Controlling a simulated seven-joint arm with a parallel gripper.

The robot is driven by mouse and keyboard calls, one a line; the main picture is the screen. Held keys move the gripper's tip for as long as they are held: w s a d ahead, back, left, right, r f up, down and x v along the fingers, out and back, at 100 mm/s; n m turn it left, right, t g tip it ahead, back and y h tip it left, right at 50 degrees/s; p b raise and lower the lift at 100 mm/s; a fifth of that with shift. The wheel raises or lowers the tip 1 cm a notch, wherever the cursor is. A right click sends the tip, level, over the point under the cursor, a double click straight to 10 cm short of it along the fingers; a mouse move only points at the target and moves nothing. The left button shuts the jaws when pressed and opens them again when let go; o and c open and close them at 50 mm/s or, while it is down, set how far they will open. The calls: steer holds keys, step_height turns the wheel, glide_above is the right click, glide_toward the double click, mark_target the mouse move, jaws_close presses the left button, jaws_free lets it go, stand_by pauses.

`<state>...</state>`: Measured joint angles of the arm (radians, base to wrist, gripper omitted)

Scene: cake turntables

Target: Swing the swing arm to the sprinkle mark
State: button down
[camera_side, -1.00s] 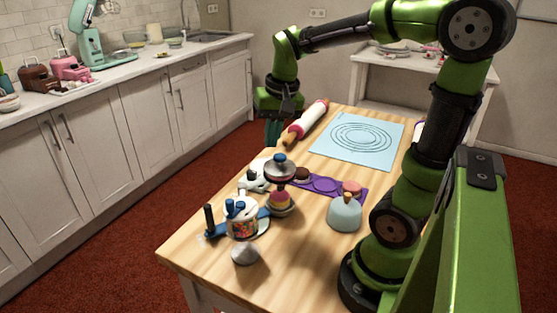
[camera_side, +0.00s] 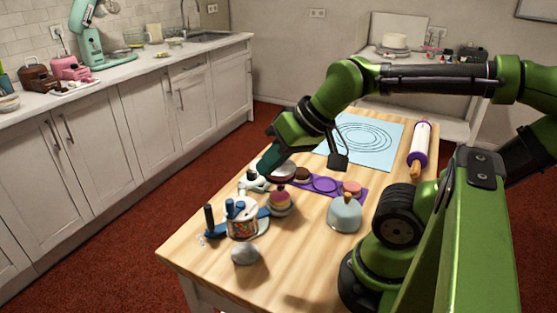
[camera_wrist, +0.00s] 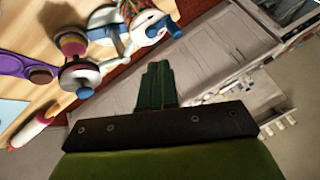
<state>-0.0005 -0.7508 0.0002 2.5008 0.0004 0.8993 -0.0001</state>
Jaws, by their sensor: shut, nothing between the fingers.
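My gripper (camera_side: 266,162) hangs over the left side of the table, above the near cluster of tools. In the wrist view its dark green fingers (camera_wrist: 155,72) are together and empty. A blue bar (camera_side: 264,212), which looks like the swing arm, runs beside a speckled sprinkle jar (camera_side: 241,229) with a blue top. The bar also shows in the wrist view (camera_wrist: 116,42). A small layered cake (camera_side: 280,202) stands at the right end of the bar. I cannot make out the sprinkle mark.
A purple tray (camera_side: 324,185) lies behind. A rolling pin (camera_side: 420,148) lies at the right. The near right tabletop is clear.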

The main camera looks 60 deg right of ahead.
mark_target(207, 206)
steer(key=c, duration=1.8)
jaws_free()
steer(key=shift+o, duration=1)
steer(key=shift+f, duration=0.15)
steer(key=o, duration=0.5)
steer(key=shift+w+a+f+g, duration=0.2)
steer(key=shift+w+f+g, duration=0.4)
steer(key=shift+w+f, duration=0.15)
steer(key=shift+o, duration=0.3)
steer(key=w+f+n+g+h, duration=0.1)
steer(key=w+f+g, duration=0.4)
steer(key=w, duration=0.7)
steer(key=shift+w+a+n, duration=0.3)
steer(key=shift+w+n, duration=0.05)
steer(key=shift+n, duration=0.55)
steer(key=w, duration=0.1)
steer(key=w+n+g+h, duration=0.1)
steer(key=shift+w+d+f, duration=0.2)
steer(key=shift+w+d, duration=0.05)
steer(key=shift+w, duration=0.05)
step_height(207, 206, down, 9)
steer(key=shift+r, duration=0.15)
steer(key=c, duration=0.8)
